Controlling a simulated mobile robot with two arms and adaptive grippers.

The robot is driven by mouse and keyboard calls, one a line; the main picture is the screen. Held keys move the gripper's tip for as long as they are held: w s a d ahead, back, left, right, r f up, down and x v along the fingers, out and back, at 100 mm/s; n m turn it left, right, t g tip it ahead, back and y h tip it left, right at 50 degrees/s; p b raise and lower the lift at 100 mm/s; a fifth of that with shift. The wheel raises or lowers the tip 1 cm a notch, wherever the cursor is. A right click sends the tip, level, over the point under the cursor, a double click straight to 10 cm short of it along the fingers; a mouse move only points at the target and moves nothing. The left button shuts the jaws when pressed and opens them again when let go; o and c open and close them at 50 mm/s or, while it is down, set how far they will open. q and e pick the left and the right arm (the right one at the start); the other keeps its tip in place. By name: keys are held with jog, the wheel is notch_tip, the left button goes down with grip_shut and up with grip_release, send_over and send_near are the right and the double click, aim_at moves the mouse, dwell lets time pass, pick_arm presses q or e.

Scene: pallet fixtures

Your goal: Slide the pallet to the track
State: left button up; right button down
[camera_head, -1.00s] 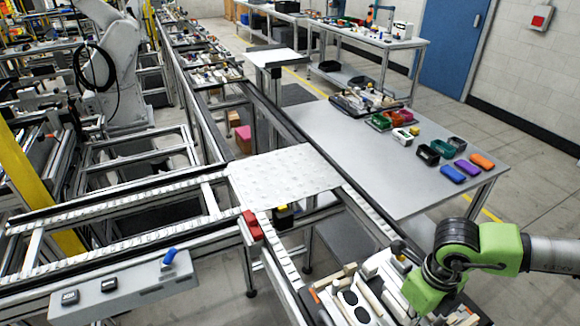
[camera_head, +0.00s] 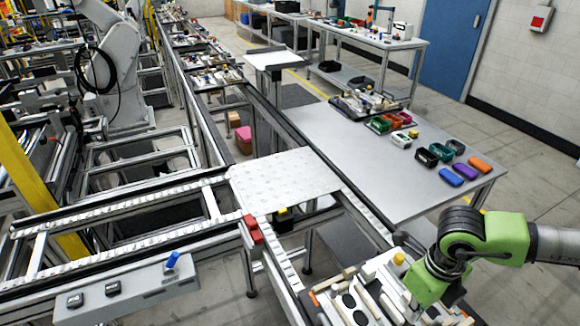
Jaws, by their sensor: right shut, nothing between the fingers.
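A pallet (camera_head: 357,302) carrying pale blocks, black discs and a yellow knob (camera_head: 398,259) lies at the bottom right, on the near end of the conveyor. The roller track (camera_head: 366,220) runs from behind it to a pale, dotted transfer plate (camera_head: 285,176) at the junction. My right arm comes in from the right, over the pallet's right side. My right gripper (camera_head: 412,244) is low at the pallet's far right edge, shut and empty. The arm's green link partly covers it and part of the pallet; contact is not clear. My left gripper is out of view.
A grey table (camera_head: 345,150) with coloured trays and boxes stands right of the track. A red block (camera_head: 251,226) sits on the rail left of the pallet. A grey control panel (camera_head: 135,284) with a blue knob is at the lower left. The transfer plate is clear.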

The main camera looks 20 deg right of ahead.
jog(key=shift+r+p, duration=1.15)
jog(key=shift+r, duration=1.1)
